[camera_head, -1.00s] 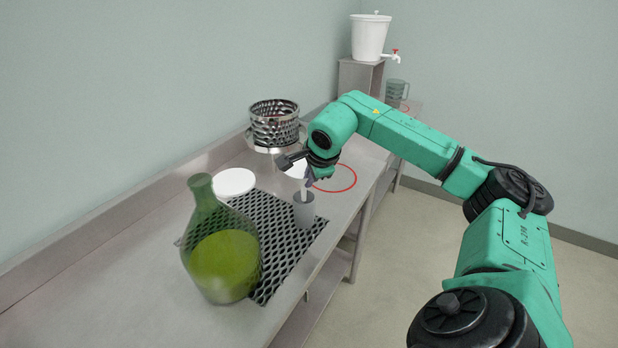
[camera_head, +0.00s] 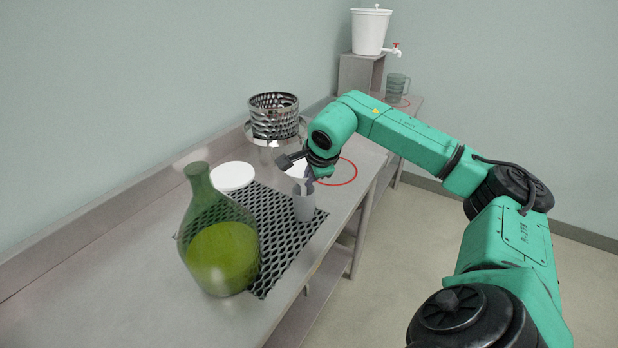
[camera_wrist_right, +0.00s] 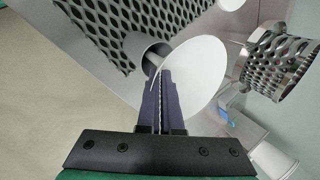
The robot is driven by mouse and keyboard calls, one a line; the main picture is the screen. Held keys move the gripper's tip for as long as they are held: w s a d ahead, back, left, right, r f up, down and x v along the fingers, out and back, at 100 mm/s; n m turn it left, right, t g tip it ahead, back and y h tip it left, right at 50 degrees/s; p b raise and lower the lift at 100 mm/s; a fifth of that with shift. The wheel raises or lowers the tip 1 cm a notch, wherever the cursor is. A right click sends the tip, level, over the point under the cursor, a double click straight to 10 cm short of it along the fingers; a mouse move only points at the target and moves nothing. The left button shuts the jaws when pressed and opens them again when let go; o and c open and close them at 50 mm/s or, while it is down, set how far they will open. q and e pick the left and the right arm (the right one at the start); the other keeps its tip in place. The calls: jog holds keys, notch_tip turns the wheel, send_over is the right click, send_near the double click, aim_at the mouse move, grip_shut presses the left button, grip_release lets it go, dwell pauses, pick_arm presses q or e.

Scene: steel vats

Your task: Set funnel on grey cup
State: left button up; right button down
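The grey cup (camera_head: 304,208) stands upright on a black mesh mat near the front edge of the steel bench. My right gripper (camera_head: 309,182) is just above the cup, shut on the white funnel (camera_head: 294,169), which it partly hides in the head view. In the right wrist view, the gripper's dark fingers (camera_wrist_right: 163,80) meet at the funnel's wide white cone (camera_wrist_right: 197,85). The funnel's narrow stem points into the mouth of the grey cup (camera_wrist_right: 146,50). How deep the stem sits is hidden. My left gripper is not in view.
A green flask (camera_head: 222,245) of green liquid stands left of the cup on the mesh mat (camera_head: 283,238). A white disc (camera_head: 233,176) lies behind. A perforated steel basket (camera_head: 274,117) stands further back. A red ring (camera_head: 354,174) marks bare bench to the right.

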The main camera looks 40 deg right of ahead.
notch_tip(320, 180, down, 3)
jog(key=b, duration=0.2)
jog(key=shift+s+a+f+b, duration=0.1)
jog(key=shift+s+f+b, duration=0.05)
jog(key=shift+b, duration=0.15)
jog(key=c, duration=1)
grip_release()
jog(key=shift+f, duration=0.1)
jog(key=shift+s+a, duration=0.15)
jog(key=shift+s, duration=0.05)
jog(key=v, duration=1.5)
jog(key=shift+w, duration=0.1)
